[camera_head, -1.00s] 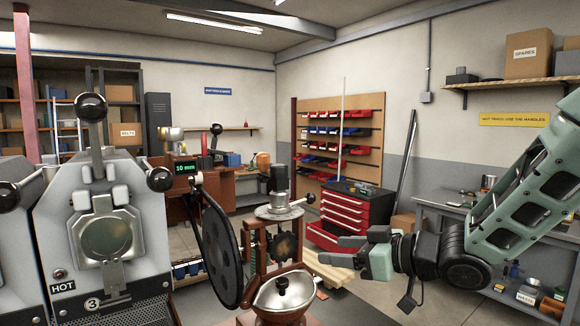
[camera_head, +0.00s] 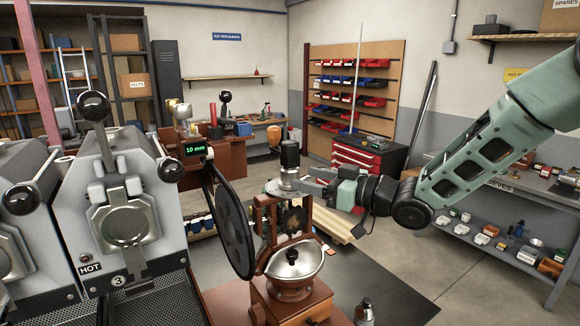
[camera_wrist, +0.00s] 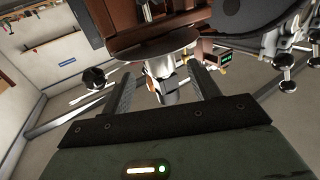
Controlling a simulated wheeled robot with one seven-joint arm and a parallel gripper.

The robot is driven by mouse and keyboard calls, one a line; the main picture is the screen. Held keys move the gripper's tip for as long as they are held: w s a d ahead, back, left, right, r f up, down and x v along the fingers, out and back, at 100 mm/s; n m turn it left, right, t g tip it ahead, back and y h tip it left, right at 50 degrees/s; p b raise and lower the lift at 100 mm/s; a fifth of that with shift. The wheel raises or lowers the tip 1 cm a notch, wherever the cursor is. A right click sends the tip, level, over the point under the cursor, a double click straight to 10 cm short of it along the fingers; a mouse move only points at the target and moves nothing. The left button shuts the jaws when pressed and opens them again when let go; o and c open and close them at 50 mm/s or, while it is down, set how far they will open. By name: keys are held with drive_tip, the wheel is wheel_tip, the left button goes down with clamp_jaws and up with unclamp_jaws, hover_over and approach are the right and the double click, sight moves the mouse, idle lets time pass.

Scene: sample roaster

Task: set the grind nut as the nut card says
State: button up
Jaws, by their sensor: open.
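The hand grinder (camera_head: 287,282) stands at the centre, with a wooden body, metal bowl and large black flywheel (camera_head: 232,225). My gripper (camera_head: 308,182) is open beside this cylinder at plate height. In the wrist view the cylinder (camera_wrist: 163,88) shows between and just beyond the fingers; I cannot tell if they touch it. A dark display (camera_head: 195,149) reads "10 mm". I cannot make out a nut card.
A grey roaster (camera_head: 125,222) marked "HOT" and "3" stands at left. A red tool chest (camera_head: 358,160) and a bin board (camera_head: 352,85) are behind. A shelf table (camera_head: 500,245) is at right. Open floor lies right of the grinder.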

sight(290, 175)
drive_tip(key=p+x, duration=0.1)
drive_tip(key=x, duration=0.4)
drive_tip(key=shift+w+a+p, duration=0.2)
drive_tip(key=shift+a+p, duration=0.1)
drive_tip(key=shift+p, duration=0.05)
drive_tip(key=c, duration=1)
